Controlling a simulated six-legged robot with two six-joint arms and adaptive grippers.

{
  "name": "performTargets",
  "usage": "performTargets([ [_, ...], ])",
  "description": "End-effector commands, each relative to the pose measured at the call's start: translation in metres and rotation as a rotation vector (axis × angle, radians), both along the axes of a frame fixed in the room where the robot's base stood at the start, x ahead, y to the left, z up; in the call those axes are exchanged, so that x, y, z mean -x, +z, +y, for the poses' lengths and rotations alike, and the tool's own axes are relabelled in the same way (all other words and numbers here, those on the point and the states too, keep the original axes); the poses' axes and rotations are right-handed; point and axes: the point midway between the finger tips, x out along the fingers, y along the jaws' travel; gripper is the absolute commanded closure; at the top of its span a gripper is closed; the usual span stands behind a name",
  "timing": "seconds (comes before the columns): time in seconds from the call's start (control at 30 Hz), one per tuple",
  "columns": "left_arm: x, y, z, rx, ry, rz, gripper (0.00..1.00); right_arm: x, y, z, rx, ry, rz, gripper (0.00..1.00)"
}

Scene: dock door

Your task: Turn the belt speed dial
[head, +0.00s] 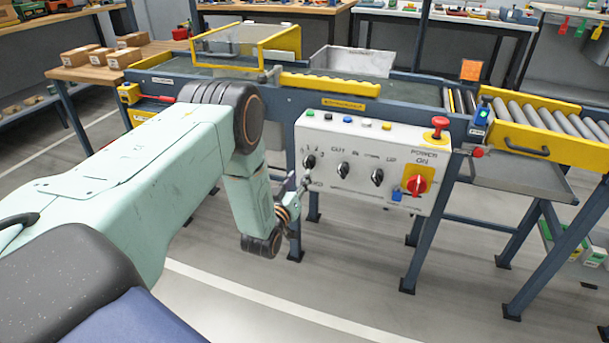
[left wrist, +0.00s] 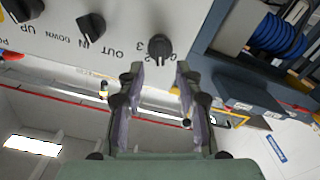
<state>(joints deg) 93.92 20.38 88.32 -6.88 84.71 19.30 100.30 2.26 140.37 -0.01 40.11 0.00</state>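The belt speed dial (head: 309,162) is a black knob marked 1, 2, 3 at the left end of the white control panel (head: 345,197). In the left wrist view the dial (left wrist: 160,47) appears upside down, just beyond the fingertips and lined up with the gap between them. My left gripper (head: 297,185) is just below and left of the dial in the head view. In the left wrist view my left gripper (left wrist: 160,72) is open, its two fingers apart with nothing between them. The fingers appear not to touch the dial. My right gripper is not in view.
Two more black knobs (head: 343,170) (head: 377,177) sit right of the dial. A red-and-yellow power switch (head: 416,185) and a red mushroom button (head: 438,124) are at the panel's right. The conveyor frame (head: 410,98) runs behind. The floor before the panel is clear.

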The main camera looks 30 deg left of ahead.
Motion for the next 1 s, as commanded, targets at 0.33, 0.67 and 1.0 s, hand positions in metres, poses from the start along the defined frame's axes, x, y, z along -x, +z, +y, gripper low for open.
performTargets([
  [0.33, -0.039, -0.002, 0.008, 0.001, 0.0, 0.002, 0.65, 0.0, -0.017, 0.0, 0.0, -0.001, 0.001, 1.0],
  [0.67, -0.041, -0.001, 0.006, 0.001, 0.001, 0.003, 0.65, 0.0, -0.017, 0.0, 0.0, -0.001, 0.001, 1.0],
  [1.0, -0.041, -0.001, 0.006, 0.001, 0.001, 0.003, 0.94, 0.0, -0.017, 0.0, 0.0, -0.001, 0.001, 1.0],
])
